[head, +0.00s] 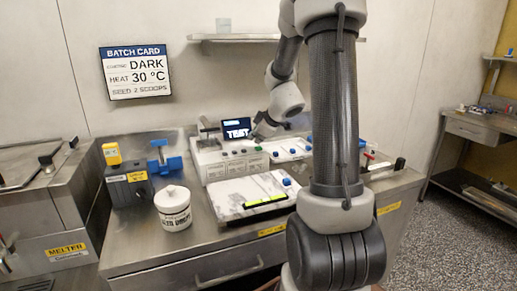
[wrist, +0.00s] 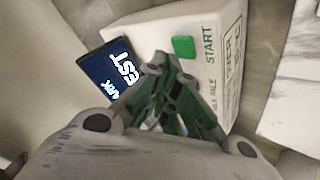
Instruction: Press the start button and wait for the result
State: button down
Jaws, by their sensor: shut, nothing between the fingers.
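The green start button (wrist: 184,47) shows in the wrist view on a white box-shaped machine (wrist: 150,32), beside the printed word START. My gripper (wrist: 166,62) is shut and empty, with its fingertips just beside the button in the picture; I cannot tell whether they touch the machine. A dark screen (wrist: 112,68) on the machine shows partly hidden text ending in "EST". In the head view the machine (head: 225,167) stands at the back of the counter, and its screen (head: 237,129) reads TEST. My gripper (head: 263,128) is close to the right of that screen.
A marble-patterned board (head: 235,192) with a yellow-green strip lies in front of the machine. A white lidded tub (head: 173,208) and a dark box with a blue clamp (head: 128,184) stand at left. A batch card (head: 135,72) hangs on the wall, below and left of a shelf (head: 240,38).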

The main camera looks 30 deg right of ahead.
aim_at(255, 151)
jog(key=shift+r, duration=0.25)
jog(key=shift+r, duration=2.35)
jog(key=s+a+f+m+g+y, duration=0.1)
jog(key=s+a+m+g, duration=0.15)
jog(key=s+m, duration=0.35)
jog(key=s+a+f+m+g+y, duration=0.1)
jog(key=s+a+f+m+g, duration=0.2)
jog(key=s, duration=0.5)
jog(key=s+a+r+h, duration=0.1)
jog(key=s+a+r, duration=0.2)
jog(key=s, duration=0.6)
jog(key=s+a+r+h, duration=0.1)
jog(key=s+a+r, duration=0.2)
jog(key=s+r, duration=0.2)
jog(key=shift+s+a+r, duration=0.15)
jog(key=shift+s+a, duration=0.15)
jog(key=shift+s, duration=1.6)
